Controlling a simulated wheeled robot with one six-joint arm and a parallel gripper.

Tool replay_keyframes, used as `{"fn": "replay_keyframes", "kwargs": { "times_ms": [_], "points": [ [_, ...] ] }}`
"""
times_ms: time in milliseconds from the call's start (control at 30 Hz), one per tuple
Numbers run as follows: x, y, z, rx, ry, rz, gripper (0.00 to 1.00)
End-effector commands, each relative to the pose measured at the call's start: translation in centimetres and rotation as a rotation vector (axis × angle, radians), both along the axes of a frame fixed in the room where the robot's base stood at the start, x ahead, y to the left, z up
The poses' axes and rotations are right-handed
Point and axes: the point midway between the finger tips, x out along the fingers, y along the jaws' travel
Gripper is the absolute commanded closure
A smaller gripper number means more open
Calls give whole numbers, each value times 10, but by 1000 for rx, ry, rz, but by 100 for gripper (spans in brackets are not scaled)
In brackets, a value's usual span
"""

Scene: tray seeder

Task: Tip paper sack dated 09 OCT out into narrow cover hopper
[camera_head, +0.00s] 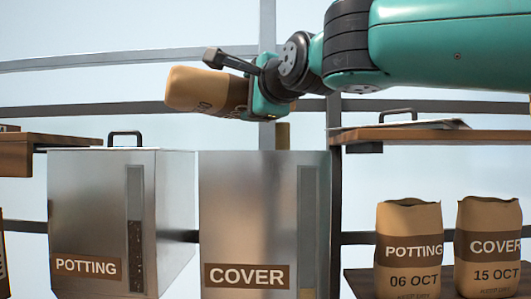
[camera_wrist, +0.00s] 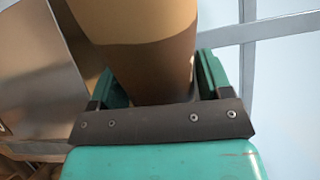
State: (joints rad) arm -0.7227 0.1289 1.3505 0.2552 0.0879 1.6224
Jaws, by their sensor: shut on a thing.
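My gripper (camera_head: 264,98) is shut on a tan paper sack (camera_head: 195,88) with a brown band. The sack lies nearly on its side above the open top of the cover hopper (camera_head: 250,185), a metal box labelled COVER. Its printing is mostly turned away, so I cannot read its date. In the wrist view the sack (camera_wrist: 150,65) sits between the green fingers (camera_wrist: 150,88). A short brown vertical strip (camera_head: 283,136) shows just above the hopper's rim, below my gripper; I cannot tell whether it is falling material. The hopper's window shows tan only at its bottom.
A wider POTTING hopper (camera_head: 100,210) with a closed, handled lid stands to the left, dark material in its window. At right, a POTTING 06 OCT sack (camera_head: 408,225) and a COVER 15 OCT sack (camera_head: 488,220) stand under a shelf (camera_head: 430,133) with a handled lid (camera_head: 400,125) on it.

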Motion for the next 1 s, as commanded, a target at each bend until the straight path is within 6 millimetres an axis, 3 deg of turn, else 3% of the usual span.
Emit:
{"fn": "replay_keyframes", "kwargs": {
  "times_ms": [1000],
  "points": [
    [3,-6,11,122,62,0,80]
  ]
}}
